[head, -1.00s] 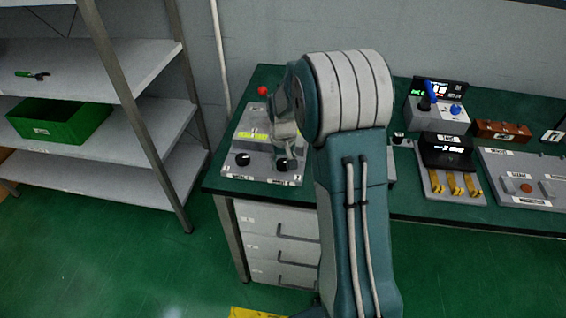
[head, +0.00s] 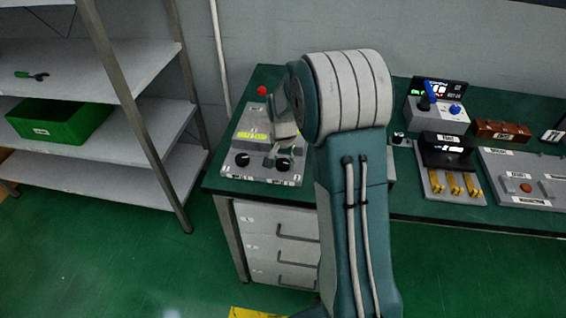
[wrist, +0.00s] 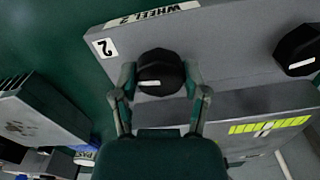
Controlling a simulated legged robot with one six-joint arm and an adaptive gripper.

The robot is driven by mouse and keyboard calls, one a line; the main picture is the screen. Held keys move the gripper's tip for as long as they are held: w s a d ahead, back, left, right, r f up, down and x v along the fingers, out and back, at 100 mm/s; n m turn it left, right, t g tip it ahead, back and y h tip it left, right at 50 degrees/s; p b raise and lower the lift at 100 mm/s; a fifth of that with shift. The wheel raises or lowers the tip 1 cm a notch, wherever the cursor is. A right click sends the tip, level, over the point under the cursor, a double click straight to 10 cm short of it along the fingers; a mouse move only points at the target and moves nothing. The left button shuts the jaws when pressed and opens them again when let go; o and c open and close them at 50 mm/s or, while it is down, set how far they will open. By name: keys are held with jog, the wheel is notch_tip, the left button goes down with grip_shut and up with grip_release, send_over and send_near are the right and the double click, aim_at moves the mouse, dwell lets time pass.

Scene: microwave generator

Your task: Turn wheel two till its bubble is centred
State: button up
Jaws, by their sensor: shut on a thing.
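Wheel two (wrist: 160,75) is a black knob with a white pointer mark, under the label "WHEEL 2" and a plate reading 2. My gripper (wrist: 160,88) has one finger on each side of the knob and is shut on it. A yellow-green vial (wrist: 270,125) with dark lines is at the right of the wrist view; a pale spot, perhaps the bubble, lies near the middle of its visible part. In the head view, wheel two (head: 283,163) is at the right front of the grey panel (head: 232,172), and my arm partly covers that side.
The other black wheel (head: 242,160) is left of wheel two and shows in the wrist view (wrist: 298,50). A red button (head: 262,90) is at the panel's back. Other devices (head: 438,115) stand right on the green bench. Shelves (head: 90,130) stand left.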

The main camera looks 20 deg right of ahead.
aim_at(282, 163)
jog(key=shift+s+f, duration=0.1)
jog(key=shift+f, duration=0.05)
jog(key=o, duration=1.1)
jog(key=shift+o, duration=0.2)
jog(key=shift+a, duration=0.1)
notch_tip(282, 163, up, 12)
jog(key=shift+w, duration=0.2)
jog(key=shift+s, duration=0.1)
jog(key=s+a+r+n+t, duration=0.2)
jog(key=s+a+r+n, duration=0.1)
jog(key=s, duration=0.5)
jog(key=s+a+r+n+t, duration=0.1)
jog(key=s+a+r+n, duration=0.1)
jog(key=s, duration=0.7)
jog(key=s+a+r+n+t, duration=0.2)
jog(key=s+a+r+n, duration=0.1)
jog(key=s, duration=0.5)
jog(key=shift+s+a+r+n+t, duration=0.25)
jog(key=shift+a+r, duration=0.3)
jog(key=shift+a, duration=0.4)
